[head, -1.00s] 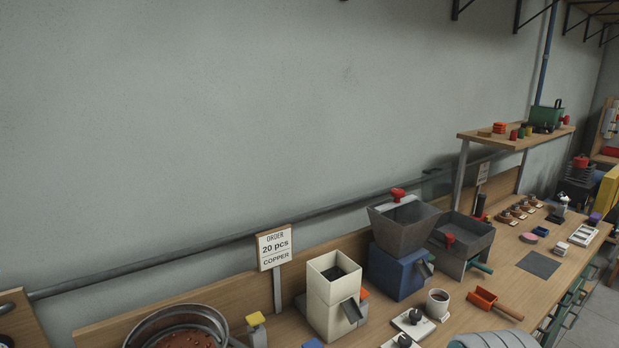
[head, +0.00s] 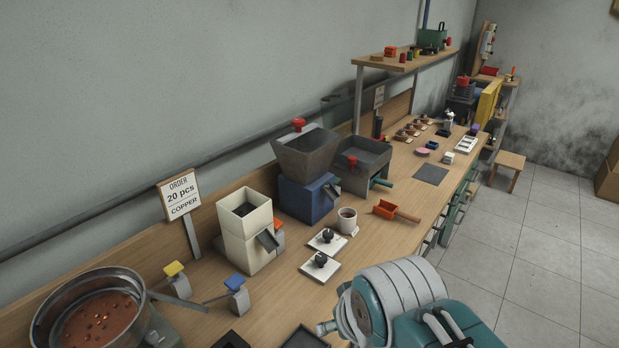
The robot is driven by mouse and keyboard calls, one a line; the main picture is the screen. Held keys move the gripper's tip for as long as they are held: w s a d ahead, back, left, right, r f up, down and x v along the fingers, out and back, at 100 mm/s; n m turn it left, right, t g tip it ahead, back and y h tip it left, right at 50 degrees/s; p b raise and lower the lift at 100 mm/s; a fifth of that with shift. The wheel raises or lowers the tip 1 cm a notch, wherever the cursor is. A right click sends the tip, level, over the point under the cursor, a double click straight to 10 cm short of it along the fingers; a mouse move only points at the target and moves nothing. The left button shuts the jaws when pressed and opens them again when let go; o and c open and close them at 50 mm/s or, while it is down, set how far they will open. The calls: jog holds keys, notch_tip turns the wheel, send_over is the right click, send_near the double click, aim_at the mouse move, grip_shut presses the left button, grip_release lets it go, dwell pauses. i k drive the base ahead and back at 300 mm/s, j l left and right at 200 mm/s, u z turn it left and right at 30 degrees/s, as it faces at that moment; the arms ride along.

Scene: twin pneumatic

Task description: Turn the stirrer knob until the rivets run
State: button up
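A grey funnel-shaped hopper (head: 305,157) stands on a blue base (head: 309,199) with a dark chute on the bench. A red knob (head: 298,125) sits at the top of this hopper. A second red knob (head: 352,160) shows at a low, wide grey bin (head: 364,152) just right of it. I cannot tell for sure which is the stirrer knob. Copper-coloured rivets (head: 98,318) lie in a round metal bowl (head: 60,290) at lower left. No rivets are visible on the chutes. My teal and grey arm shows at the bottom; my gripper is out of view.
A cream box feeder (head: 246,235) with a chute and an order sign (head: 180,194) stand left of the hopper. White plates with black knobs (head: 327,241), a cup (head: 347,220) and an orange scoop (head: 386,208) lie in front. Open floor is at right.

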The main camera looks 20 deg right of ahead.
aim_at(298, 123)
jog(key=i+l+u, duration=0.2)
jog(key=l, duration=0.45)
jog(key=l+u, duration=0.15)
jog(key=l, duration=0.45)
